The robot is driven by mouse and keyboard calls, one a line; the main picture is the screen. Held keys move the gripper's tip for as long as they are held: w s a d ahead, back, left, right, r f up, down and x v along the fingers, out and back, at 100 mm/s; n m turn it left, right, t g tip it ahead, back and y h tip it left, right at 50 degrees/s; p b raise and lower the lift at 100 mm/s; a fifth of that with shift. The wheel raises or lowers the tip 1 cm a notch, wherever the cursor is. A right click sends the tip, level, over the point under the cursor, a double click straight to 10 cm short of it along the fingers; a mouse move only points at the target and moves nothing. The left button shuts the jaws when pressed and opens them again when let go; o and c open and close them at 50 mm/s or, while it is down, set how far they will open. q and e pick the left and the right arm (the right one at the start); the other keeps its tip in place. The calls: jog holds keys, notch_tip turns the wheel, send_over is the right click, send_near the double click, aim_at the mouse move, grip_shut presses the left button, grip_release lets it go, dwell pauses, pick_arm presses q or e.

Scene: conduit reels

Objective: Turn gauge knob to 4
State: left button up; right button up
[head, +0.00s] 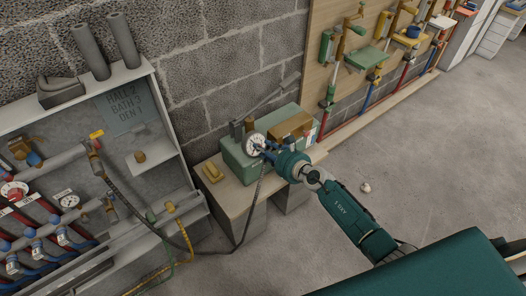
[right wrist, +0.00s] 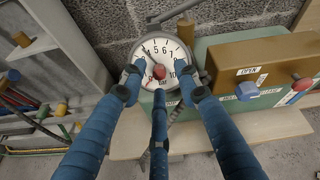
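The white round gauge (head: 255,144) stands on the green box (head: 236,163) on a small bench. In the right wrist view the gauge (right wrist: 178,50) shows printed numbers, with 4 to 7 along its top and 10 at lower right. A red knob (right wrist: 158,72) sits at its middle. A thin dark pointer seems to slant up-left, near the 4; I cannot read it exactly. My right gripper (head: 268,150) is in front of the gauge. In the right wrist view its three blue fingers (right wrist: 158,88) are spread around the knob, apparently not touching it. My left gripper is out of view.
A brown block (right wrist: 245,62) with a blue knob lies on the box, right of the gauge. A pipe cabinet (head: 165,120) stands at left, with a dark hose running toward the bench. Floor at right is mostly clear.

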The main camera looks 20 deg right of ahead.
jog(key=shift+w+a+f, duration=0.2)
jog(key=shift+w+a, duration=0.05)
jog(key=shift+w, duration=0.25)
grip_shut()
jog(key=m+p, duration=0.6)
jog(key=m, duration=1.5)
jog(key=shift+d+r, duration=0.1)
jog(key=shift+d, duration=0.05)
jog(key=shift+m, duration=0.4)
